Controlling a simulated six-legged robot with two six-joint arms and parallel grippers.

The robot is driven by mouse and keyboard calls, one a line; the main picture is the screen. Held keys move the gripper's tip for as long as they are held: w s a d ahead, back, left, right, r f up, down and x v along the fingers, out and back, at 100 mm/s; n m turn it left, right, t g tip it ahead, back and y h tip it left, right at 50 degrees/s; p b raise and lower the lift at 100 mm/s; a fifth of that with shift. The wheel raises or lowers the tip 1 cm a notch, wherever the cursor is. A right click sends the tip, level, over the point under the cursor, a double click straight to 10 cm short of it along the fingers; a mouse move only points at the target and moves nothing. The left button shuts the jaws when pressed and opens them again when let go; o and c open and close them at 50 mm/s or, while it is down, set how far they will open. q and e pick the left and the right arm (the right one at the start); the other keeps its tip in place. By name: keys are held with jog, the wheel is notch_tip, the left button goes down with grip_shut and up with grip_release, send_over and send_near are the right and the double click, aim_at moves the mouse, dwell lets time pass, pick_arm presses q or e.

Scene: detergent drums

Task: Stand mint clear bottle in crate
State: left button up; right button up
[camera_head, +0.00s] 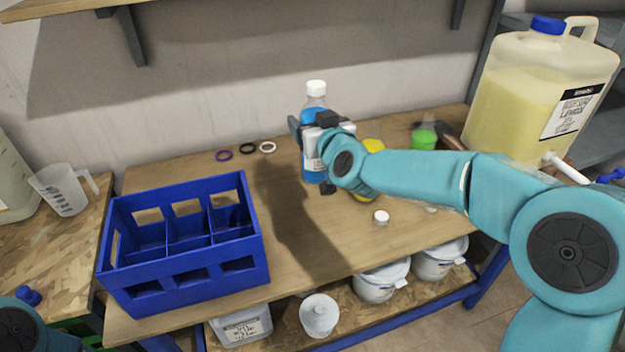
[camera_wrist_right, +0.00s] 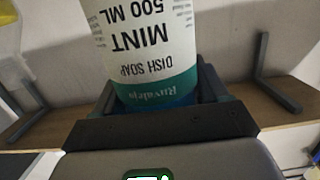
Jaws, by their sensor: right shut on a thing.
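The mint bottle (camera_head: 316,101) is clear with a white cap, blue liquid and a pale label. In the right wrist view its label (camera_wrist_right: 150,40) reads "MINT DISH SOAP 500 ML", upside down in the picture. My right gripper (camera_head: 319,137) is shut around the bottle's body. The bottle looks upright near the back middle of the table; whether its base clears the wood is hard to tell. The blue crate (camera_head: 170,283) stands on the table to the left, with open compartments that look empty. My left gripper is out of view; only a bit of that arm shows at bottom left.
Purple (camera_head: 223,155), black (camera_head: 248,148) and white (camera_head: 268,147) rings lie behind the crate. A white cap (camera_head: 381,217) and a green-topped item (camera_head: 424,139) are right of the bottle. A large yellow jug (camera_head: 515,95) stands far right. The table (camera_head: 335,245) is clear between crate and bottle.

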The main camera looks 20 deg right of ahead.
aim_at(313, 166)
notch_tip(313, 166, down, 6)
jog(key=shift+f+b, duration=0.1)
jog(key=shift+b, duration=0.35)
jog(key=shift+w+f+b, duration=0.1)
jog(key=shift+f+b, duration=0.2)
jog(key=shift+f, duration=2.25)
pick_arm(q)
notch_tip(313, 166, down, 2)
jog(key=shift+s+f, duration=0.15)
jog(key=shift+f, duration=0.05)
pick_arm(e)
jog(key=shift+f, duration=0.1)
jog(key=o, duration=1.7)
jog(key=shift+c, duration=0.2)
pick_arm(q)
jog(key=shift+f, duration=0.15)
